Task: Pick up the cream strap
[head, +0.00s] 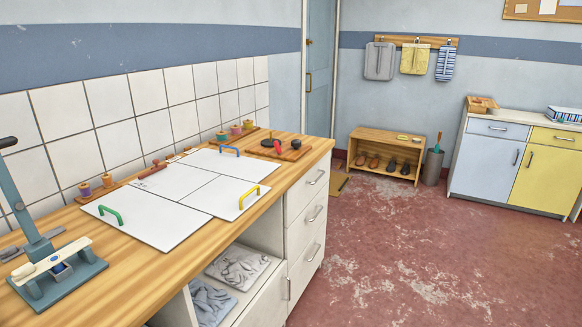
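A long, narrow cream piece (52,257), which looks like the cream strap, lies across the blue-grey base of a stand (62,287) at the lower left of the head view. The stand is on the wooden counter (150,279) near its front edge, with a blue-grey upright post (27,215) behind the piece. I cannot tell whether the piece is loose or fixed to the base. Neither of my grippers is in view.
White panels (165,205) with green (109,214), blue (229,149) and yellow (249,195) handles cover the counter's middle. Small spools (107,180) stand by the tiled wall. Grey folded cloths (238,267) lie on open shelves below. The red floor (400,260) to the right is clear.

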